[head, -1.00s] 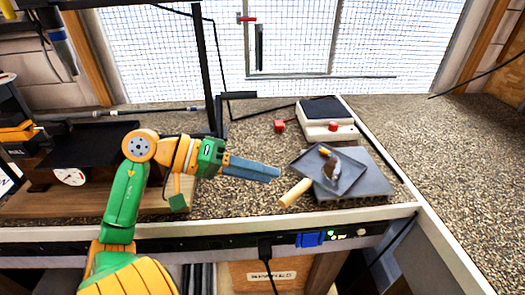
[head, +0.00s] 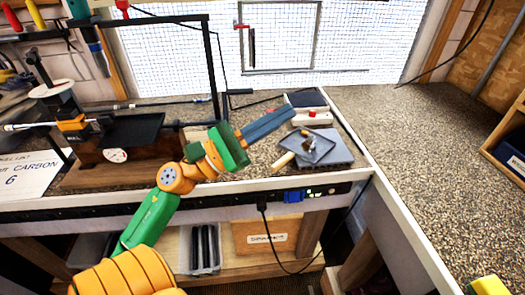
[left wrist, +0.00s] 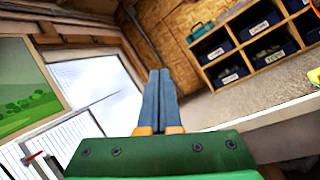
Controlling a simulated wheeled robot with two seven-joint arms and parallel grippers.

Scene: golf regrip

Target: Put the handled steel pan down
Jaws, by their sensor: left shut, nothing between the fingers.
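The handled steel pan (head: 312,147), a square grey pan with a pale wooden handle (head: 283,161), rests slightly askew on a flat grey slab (head: 338,158) on the bench. A shiny object shows at the pan's side, too small to make out. My left gripper (head: 290,115) is raised above and behind the handle, apart from the pan. Its blue fingers are shut and empty, pointing up and to the right. In the left wrist view the same fingers (left wrist: 159,80) lie together with nothing between them.
A white scale (head: 313,117) with a dark top stands behind the pan. A black frame (head: 212,70) rises left of my gripper. A black tray-topped device (head: 120,130) stands at left. The speckled bench (head: 420,150) at right is clear. Labelled bins (left wrist: 225,50) fill shelves in the wrist view.

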